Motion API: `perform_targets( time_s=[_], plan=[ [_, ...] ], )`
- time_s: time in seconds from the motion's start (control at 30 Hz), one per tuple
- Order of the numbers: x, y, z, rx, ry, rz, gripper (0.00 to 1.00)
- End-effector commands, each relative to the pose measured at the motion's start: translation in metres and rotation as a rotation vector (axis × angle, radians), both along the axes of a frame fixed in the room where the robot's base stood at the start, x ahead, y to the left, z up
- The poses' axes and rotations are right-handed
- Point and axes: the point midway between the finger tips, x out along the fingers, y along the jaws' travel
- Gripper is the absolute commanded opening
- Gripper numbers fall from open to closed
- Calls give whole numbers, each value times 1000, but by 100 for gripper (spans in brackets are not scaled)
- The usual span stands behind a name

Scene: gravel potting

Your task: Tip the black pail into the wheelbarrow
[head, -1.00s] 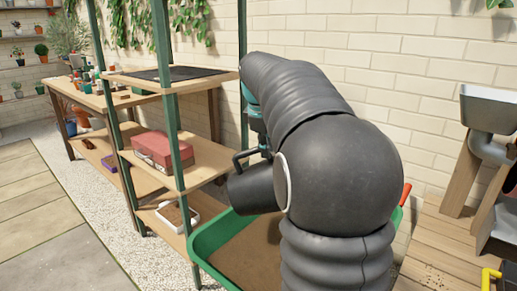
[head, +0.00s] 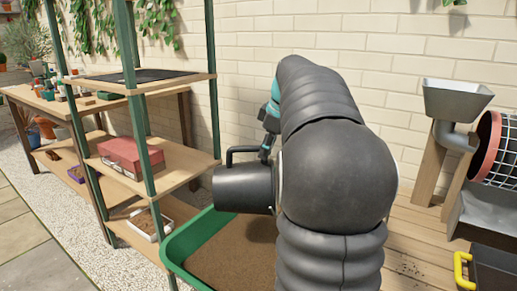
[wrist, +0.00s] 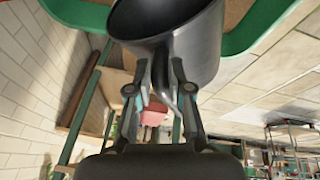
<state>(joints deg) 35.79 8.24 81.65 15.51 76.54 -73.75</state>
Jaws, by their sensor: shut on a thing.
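The black pail (head: 243,190) lies on its side in the air in the head view, above the wheelbarrow, with its handle on top. Its right end is behind my arm, and I cannot see anything pouring from it. The wheelbarrow has a green tray (head: 176,259) with brown material in it; my arm hides its right part. My gripper (head: 268,148) is shut on the pail's handle. In the wrist view my gripper (wrist: 157,90) has the handle between its fingers, and the pail (wrist: 200,45) is beyond them.
A wooden shelf with green posts (head: 140,115) stands close to the left, holding a red box (head: 130,153) and a white tray (head: 150,225). A brick wall (head: 360,60) is behind. A grey hopper (head: 457,98) and a mesh drum (head: 495,150) stand at the right.

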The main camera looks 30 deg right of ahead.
Motion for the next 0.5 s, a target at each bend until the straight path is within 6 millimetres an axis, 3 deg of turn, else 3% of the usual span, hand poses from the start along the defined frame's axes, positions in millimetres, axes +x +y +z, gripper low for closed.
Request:
perform_targets(
  time_s=[0.5],
  plan=[
    [-18, -37, -9, 152, -77, -4, 0]
  ],
)
